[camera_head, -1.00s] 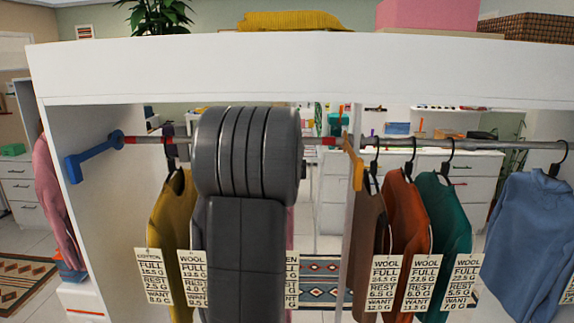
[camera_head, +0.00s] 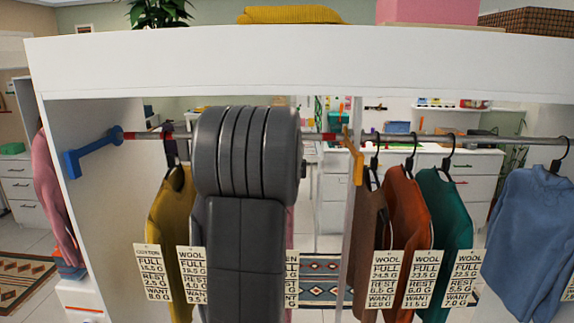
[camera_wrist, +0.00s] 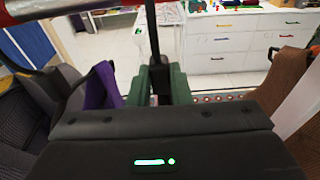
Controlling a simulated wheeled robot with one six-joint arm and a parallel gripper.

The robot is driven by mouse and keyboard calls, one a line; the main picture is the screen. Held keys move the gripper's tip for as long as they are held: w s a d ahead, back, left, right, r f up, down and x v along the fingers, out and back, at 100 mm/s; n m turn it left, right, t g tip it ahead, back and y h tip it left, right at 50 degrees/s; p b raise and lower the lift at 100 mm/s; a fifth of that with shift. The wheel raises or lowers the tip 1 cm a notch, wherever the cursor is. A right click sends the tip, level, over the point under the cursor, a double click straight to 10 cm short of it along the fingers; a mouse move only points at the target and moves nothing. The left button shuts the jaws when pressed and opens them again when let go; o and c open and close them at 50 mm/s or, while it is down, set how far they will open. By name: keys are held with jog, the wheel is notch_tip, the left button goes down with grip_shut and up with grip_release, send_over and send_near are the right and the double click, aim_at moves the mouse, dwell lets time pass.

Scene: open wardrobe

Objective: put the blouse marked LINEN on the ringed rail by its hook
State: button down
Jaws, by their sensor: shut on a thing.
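My gripper shows in the wrist view as two green fingers (camera_wrist: 160,84), shut on the dark stem of a hanger hook (camera_wrist: 152,38). In the head view my own arm hides the gripper. A tag (camera_head: 292,268) ending in "EN" and a thin pink strip of cloth (camera_head: 289,222) show at the arm's right edge; most of that garment is hidden. The rail with red rings (camera_head: 147,135) runs behind my arm between a blue bracket (camera_head: 92,155) and an orange bracket (camera_head: 354,160). Whether the held hook touches the rail cannot be seen.
A mustard garment (camera_head: 168,225) hangs left of my arm. Brown (camera_head: 367,225), rust (camera_head: 405,215), teal (camera_head: 446,215) and blue (camera_head: 530,230) garments hang to the right. A white divider (camera_head: 344,215) stands by the orange bracket. A white top board (camera_head: 300,65) spans above.

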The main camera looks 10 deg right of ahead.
jog(key=shift+f, duration=0.2)
jog(key=c, duration=1.3)
grip_release()
jog(key=shift+o, duration=0.2)
jog(key=shift+s, duration=0.1)
jog(key=v, duration=1.3)
jog(key=shift+s+a+r, duration=0.1)
jog(key=shift+s+a, duration=0.1)
jog(key=shift+s, duration=0.1)
jog(key=shift+w, duration=0.1)
jog(key=x, duration=1.3)
jog(key=shift+w+d, duration=0.2)
jog(key=shift+w, duration=0.15)
jog(key=shift+r, duration=0.15)
jog(key=shift+s, duration=0.1)
